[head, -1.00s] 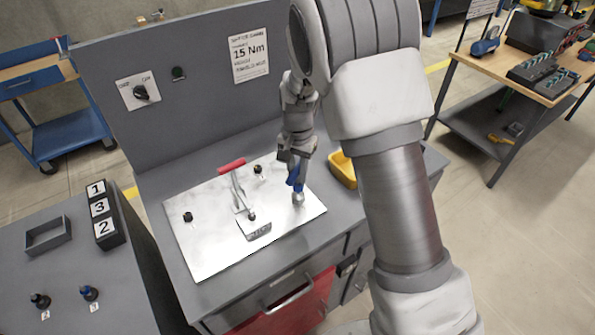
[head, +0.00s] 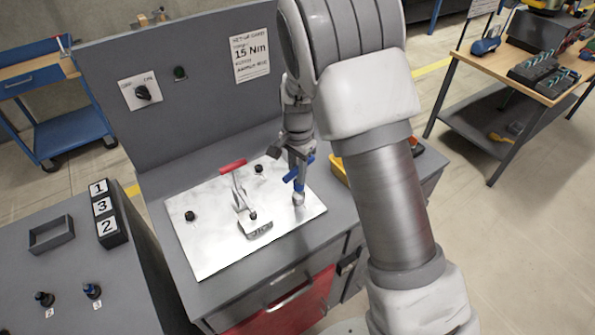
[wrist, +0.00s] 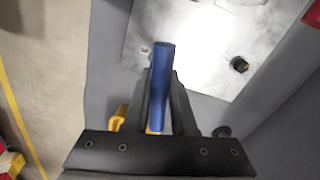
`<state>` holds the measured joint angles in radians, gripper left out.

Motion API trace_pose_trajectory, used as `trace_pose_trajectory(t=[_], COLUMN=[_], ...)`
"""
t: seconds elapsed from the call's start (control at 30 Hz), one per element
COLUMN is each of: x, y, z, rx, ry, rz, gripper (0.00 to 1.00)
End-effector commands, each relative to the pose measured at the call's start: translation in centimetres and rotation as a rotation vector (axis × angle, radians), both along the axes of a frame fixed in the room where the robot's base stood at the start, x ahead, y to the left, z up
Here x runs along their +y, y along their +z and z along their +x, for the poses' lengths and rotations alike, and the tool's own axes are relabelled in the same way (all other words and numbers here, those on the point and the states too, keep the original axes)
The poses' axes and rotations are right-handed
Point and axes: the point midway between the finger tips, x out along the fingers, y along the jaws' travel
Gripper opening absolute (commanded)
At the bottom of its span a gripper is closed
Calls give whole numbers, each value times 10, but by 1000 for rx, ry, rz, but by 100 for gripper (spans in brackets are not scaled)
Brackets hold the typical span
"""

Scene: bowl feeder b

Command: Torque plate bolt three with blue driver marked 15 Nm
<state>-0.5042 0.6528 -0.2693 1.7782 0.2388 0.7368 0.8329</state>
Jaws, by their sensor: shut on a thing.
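My gripper (head: 299,166) is shut on a blue driver (head: 298,185) above the right part of the metal plate (head: 200,250). The driver's silvery lower end is at the plate's right side; whether it sits on a bolt is hidden. In the wrist view the blue driver (wrist: 163,85) stands between both fingers, and no marking on it is legible. One dark bolt (head: 190,216) is at the plate's left, another (head: 258,168) at its back. The latter seems to show in the wrist view too (wrist: 239,64).
A clamp with a red handle (head: 232,166) stands mid-plate. A 15 Nm sign (head: 251,55) hangs on the back panel. A yellow bin (head: 340,168) is partly behind my arm. The left bench holds a 1-3-2 block (head: 106,213), an empty tray (head: 51,234) and two small knobbed pieces (head: 92,290).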

Motion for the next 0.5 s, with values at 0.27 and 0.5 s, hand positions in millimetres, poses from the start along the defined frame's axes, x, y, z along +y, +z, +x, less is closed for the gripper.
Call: trace_pose_trajectory(t=[0.27,0.5], x=[1,1], y=[2,1], z=[1,2], rx=[-2,-2], ry=[-185,-205], rz=[0,1], gripper=[0,0])
